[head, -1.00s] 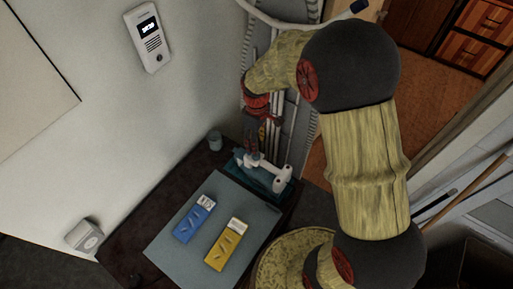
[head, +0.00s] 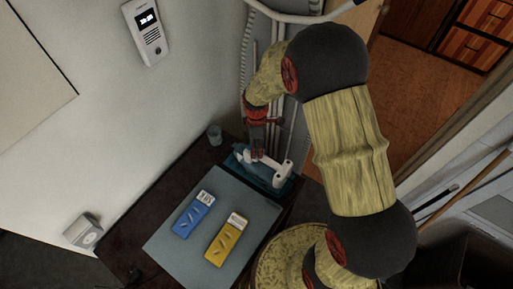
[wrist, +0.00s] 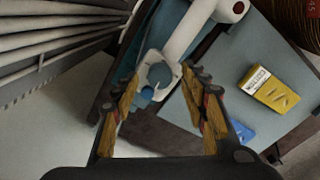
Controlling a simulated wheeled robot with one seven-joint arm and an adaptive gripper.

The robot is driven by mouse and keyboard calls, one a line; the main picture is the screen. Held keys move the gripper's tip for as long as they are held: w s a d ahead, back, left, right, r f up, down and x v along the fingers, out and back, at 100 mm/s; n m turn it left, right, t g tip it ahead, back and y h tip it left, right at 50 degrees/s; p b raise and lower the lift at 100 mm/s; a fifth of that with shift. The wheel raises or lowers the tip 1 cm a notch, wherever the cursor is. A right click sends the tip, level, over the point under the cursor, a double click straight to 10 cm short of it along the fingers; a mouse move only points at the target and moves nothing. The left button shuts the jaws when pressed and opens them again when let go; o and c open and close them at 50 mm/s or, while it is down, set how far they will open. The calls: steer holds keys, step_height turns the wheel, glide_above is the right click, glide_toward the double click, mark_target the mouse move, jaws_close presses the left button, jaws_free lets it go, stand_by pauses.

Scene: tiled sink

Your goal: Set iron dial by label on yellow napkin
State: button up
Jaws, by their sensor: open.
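The iron (head: 281,175), with a white handle and a teal body, stands at the back right of the grey-blue board. My gripper (head: 258,152) is directly over its near-wall end. In the wrist view, my gripper (wrist: 160,85) is open, with its fingers on either side of a white and blue-grey round part (wrist: 158,76) of the iron, which looks like the dial. Contact cannot be told. The yellow napkin (head: 222,246) lies on the board with a white label (head: 237,221), too small to read; it also shows in the wrist view (wrist: 275,95).
A blue napkin (head: 192,219) with a white label lies left of the yellow one on the board (head: 165,245). A small cup (head: 215,134) stands near the wall. Pipes (wrist: 45,50) run close beside my gripper. A white box (head: 83,231) is at the left.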

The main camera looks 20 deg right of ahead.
steer(key=shift+f, duration=0.4)
steer(key=shift+c, duration=0.3)
jaws_close()
steer(key=shift+m, duration=0.3)
steer(key=m+p, duration=0.1)
steer(key=m, duration=0.3)
steer(key=shift+r+m, duration=0.1)
steer(key=shift+m, duration=0.2)
steer(key=m+p, duration=0.1)
steer(key=m, duration=0.4)
steer(key=shift+m, duration=0.4)
steer(key=shift+o, duration=0.3)
jaws_free()
